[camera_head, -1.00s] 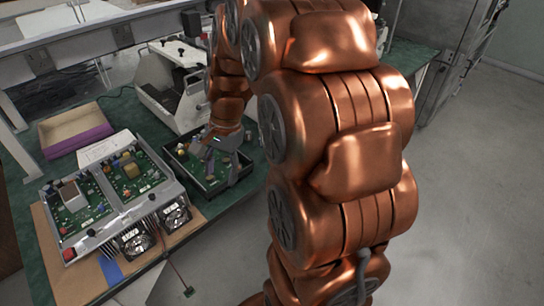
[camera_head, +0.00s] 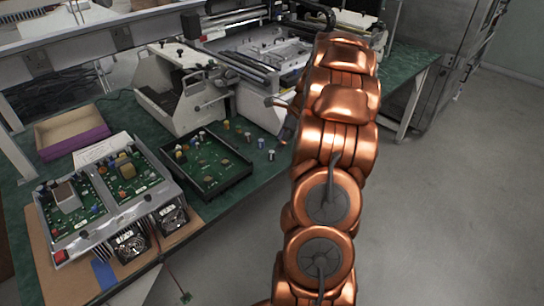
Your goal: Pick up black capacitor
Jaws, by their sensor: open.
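A black tray (camera_head: 222,187) holds a green circuit board (camera_head: 212,163) with several small parts standing on it. Several small capacitor-like cylinders (camera_head: 248,138) stand on the green table just right of the tray. They are too small for me to tell surely which one is the black capacitor. My gripper (camera_head: 287,130) shows only in part at the left edge of my copper arm, right of the tray and the small cylinders. It is open, and I see nothing held in it. Most of it is dark and hidden by the arm.
A large open metal unit (camera_head: 140,205) with green boards and two fans stands at the front left. A purple-sided box (camera_head: 75,145) is behind it. White machines (camera_head: 165,85) stand behind the tray. The green table (camera_head: 235,200) ends in front of the tray; grey floor lies right.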

